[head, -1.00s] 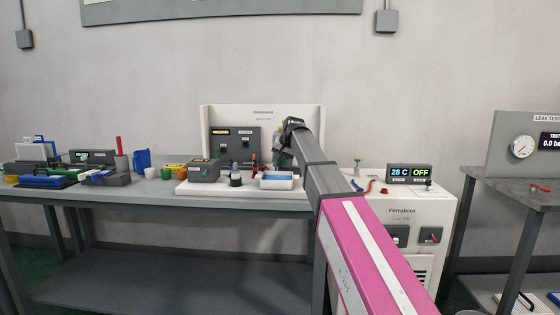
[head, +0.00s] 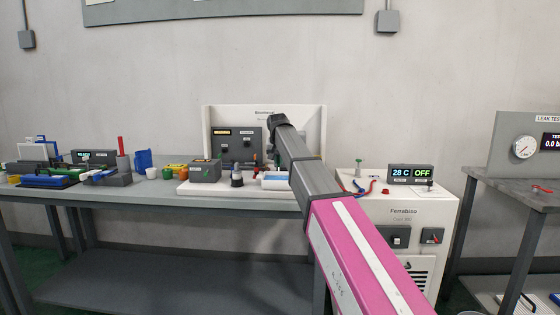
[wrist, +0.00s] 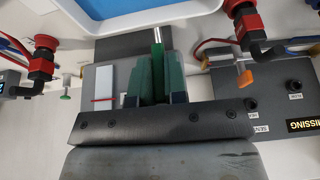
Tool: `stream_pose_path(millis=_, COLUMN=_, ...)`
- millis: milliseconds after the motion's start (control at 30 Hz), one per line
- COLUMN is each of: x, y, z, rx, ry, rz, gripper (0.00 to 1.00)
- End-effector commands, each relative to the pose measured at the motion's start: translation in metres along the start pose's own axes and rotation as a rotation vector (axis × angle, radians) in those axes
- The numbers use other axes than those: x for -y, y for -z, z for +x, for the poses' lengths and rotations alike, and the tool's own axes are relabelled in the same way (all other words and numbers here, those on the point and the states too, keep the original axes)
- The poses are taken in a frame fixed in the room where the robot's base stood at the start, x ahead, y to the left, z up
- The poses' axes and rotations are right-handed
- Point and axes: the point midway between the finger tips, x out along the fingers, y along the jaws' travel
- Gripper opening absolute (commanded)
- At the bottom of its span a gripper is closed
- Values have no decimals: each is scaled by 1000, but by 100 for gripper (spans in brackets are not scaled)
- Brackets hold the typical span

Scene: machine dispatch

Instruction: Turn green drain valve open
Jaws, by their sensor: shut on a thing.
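In the wrist view my gripper (wrist: 158,92) reaches up from the bottom edge, with its two fingers close together. A slim bright green bar with a shiny end, which looks like the green drain valve's handle (wrist: 157,36), stands between the fingers, and they are shut on it. The fingers hide its lower part and its base. In the head view my arm bends down over the bench fixture, and the gripper and the held handle are mostly hidden behind it.
An orange handle (wrist: 244,78) and a red fitting (wrist: 245,22) stand right of the gripper in the wrist view. A blue-lined tray (wrist: 100,22) is close above. A small green knob (wrist: 65,97) and another red fitting (wrist: 42,60) are left. A chiller (head: 410,225) stands beside the bench.

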Motion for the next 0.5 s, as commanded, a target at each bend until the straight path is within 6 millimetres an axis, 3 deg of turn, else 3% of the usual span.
stream_pose_path(millis=367, x=0, y=0, z=0, rx=1, ry=-19, rz=-8, gripper=0)
stream_pose_path(millis=400, x=0, y=0, z=0, rx=2, ry=-19, rz=-8, gripper=26)
stream_pose_path(millis=433, x=0, y=0, z=0, rx=1, ry=-19, rz=-8, gripper=36)
stream_pose_path(millis=500, x=0, y=0, z=0, rx=1, ry=-18, rz=-8, gripper=38)
